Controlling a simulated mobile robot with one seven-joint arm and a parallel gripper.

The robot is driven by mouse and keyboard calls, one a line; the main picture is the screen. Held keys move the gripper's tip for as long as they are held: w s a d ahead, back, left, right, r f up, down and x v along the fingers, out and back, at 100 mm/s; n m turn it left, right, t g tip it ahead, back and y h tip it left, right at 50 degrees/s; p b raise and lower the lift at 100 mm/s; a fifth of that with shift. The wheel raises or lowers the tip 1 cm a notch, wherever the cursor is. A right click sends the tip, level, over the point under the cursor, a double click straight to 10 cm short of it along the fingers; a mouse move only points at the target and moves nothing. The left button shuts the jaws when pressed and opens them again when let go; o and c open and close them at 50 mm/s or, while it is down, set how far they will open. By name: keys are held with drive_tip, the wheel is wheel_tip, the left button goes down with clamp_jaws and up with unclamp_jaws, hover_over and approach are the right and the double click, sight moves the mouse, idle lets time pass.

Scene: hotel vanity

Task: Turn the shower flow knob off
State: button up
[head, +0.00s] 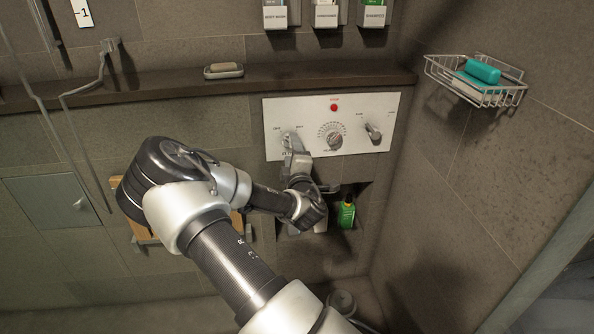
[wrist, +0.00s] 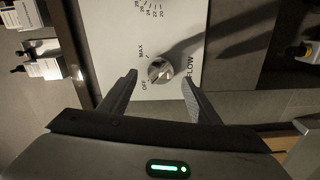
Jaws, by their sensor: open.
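The flow knob (wrist: 160,71) is a round metal knob on the white control panel (wrist: 128,62), with OFF, MAX and FLOW printed around it. In the wrist view my gripper (wrist: 160,76) is open, with one finger on each side of the knob. I see gaps between the fingers and the knob, and cannot tell how deep the fingers reach. In the head view my gripper (head: 291,142) is at the left end of the panel (head: 358,107) and hides most of the flow knob. The knob's exact pointer direction is unclear.
The panel also has a middle dial (head: 333,141), a right knob (head: 373,131) and a red button (head: 334,107). A green bottle (head: 346,213) stands in a niche below. A ledge (head: 150,84) runs above, and a wire basket (head: 477,84) hangs right.

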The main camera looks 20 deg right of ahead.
drive_tip(key=p+v, duration=0.1)
drive_tip(key=v, duration=1.2)
drive_tip(key=shift+s, duration=0.2)
